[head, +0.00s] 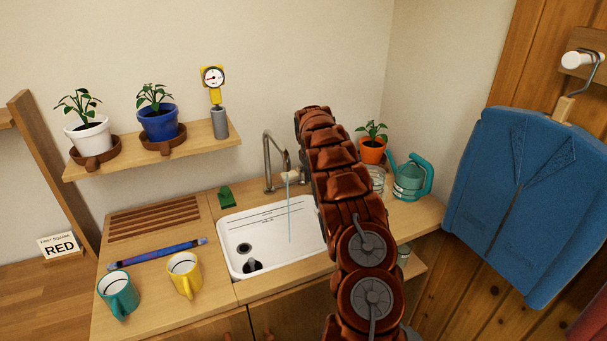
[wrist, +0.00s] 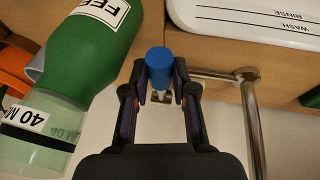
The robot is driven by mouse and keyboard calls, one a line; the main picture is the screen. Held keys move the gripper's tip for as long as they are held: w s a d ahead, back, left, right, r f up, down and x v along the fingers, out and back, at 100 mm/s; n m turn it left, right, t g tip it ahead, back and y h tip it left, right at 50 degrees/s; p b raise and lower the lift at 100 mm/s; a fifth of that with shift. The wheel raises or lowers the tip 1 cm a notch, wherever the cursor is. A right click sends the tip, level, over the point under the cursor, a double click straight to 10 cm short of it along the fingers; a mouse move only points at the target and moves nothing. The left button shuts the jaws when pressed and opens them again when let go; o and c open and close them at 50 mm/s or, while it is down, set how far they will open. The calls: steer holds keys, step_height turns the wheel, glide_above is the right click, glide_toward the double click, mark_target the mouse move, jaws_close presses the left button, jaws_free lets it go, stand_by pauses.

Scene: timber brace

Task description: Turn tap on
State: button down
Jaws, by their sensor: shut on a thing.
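The silver tap (head: 268,165) stands behind the white sink (head: 232,268), with its spout over the basin. A thin stream of water (head: 290,218) falls from the spout into the sink. In the wrist view, my gripper (wrist: 160,76) is shut on a blue tap knob (wrist: 160,60), one finger on each side of it. The tap's silver pipe (wrist: 250,115) runs just to the right of the fingers. In the head view my arm hides the gripper and the knob.
In the wrist view a green bottle (wrist: 82,45) stands close left of my gripper. A teal watering can (head: 408,182) and an orange plant pot (head: 372,150) stand right of my arm. Yellow (head: 184,275) and teal (head: 117,294) mugs stand on the left counter.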

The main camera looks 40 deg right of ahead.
steer(key=shift+w+r, duration=0.15)
steer(key=shift+r, duration=0.05)
steer(key=shift+w+r+g+p, duration=0.3)
steer(key=shift+r+g, duration=0.1)
steer(key=shift+a+y, duration=0.1)
steer(key=shift+y, duration=0.2)
steer(key=shift+g, duration=0.3)
steer(key=c, duration=1.2)
jaws_free()
steer(key=shift+s, duration=0.1)
